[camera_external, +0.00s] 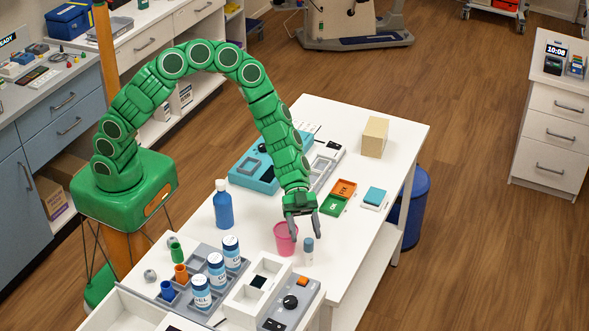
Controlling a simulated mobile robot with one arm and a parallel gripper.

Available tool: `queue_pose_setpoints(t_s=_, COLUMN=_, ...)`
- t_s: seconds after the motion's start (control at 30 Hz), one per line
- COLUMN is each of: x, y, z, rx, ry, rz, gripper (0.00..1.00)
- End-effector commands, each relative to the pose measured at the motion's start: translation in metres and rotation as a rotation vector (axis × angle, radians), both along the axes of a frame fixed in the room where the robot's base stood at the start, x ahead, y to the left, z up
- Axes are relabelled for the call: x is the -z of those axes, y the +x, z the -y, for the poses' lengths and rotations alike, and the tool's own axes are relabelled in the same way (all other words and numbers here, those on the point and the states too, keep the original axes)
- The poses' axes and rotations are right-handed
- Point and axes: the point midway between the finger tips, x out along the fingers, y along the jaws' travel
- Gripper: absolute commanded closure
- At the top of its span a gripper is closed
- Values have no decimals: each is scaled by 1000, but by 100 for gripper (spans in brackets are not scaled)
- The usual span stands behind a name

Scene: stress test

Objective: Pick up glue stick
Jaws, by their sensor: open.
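A small upright stick with a white body and a blue-grey cap, apparently the glue stick (308,256), stands on the white table just right of a pink cup. My green gripper (304,236) points down above it. Its grey fingers are open, one in front of the pink cup and one just right of the stick's cap. The stick's top is close to the fingertips. I cannot tell whether the fingers surround it or touch it.
The pink cup (284,243) stands close on the left. A blue bottle (222,206) and a grey tray (206,303) with several labelled jars are further left. A grey control box (291,309) lies in front. Bare tabletop lies to the right.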

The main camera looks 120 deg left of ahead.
Motion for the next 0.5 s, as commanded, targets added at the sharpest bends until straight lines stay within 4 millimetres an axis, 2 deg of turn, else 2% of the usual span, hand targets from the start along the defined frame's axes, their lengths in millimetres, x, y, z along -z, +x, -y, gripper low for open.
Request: queue_pose_setpoints(t_s=0.5, x=14, y=21, z=20, rx=-3, ry=1, rz=1, gripper=41)
